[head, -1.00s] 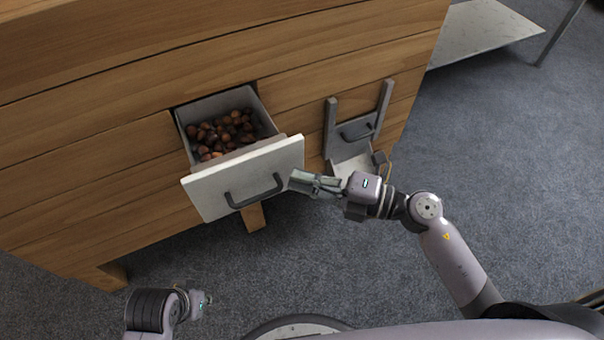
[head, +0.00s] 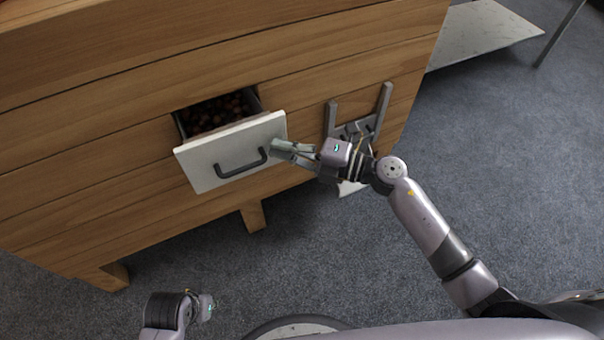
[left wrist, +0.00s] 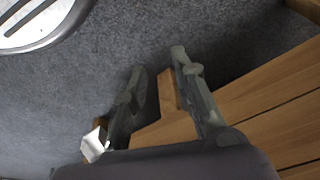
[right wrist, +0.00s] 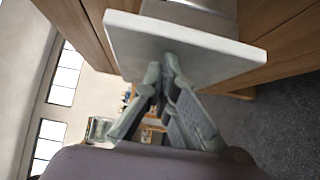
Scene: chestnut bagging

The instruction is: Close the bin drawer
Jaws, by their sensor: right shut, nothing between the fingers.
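The bin drawer (head: 203,170) has a white front with a dark handle (head: 241,164) and is partly open from the wooden cabinet. Brown chestnuts (head: 216,112) show inside, in shadow. My right gripper (head: 273,146) is shut and empty, its fingertips at the right end of the drawer front. In the right wrist view, the closed fingertips (right wrist: 162,64) meet the face of the white front (right wrist: 190,45), and contact looks likely. My left gripper (head: 209,307) is low at the left, away from the drawer. Its fingers (left wrist: 160,62) are apart with nothing between them in the left wrist view.
The wooden cabinet (head: 100,160) fills the upper left. A grey bracketed fixture (head: 331,118) is on its face, right of the drawer, partly behind my right arm. A pale low shelf (head: 485,30) stands at top right. Grey carpet (head: 520,170) is clear at the right.

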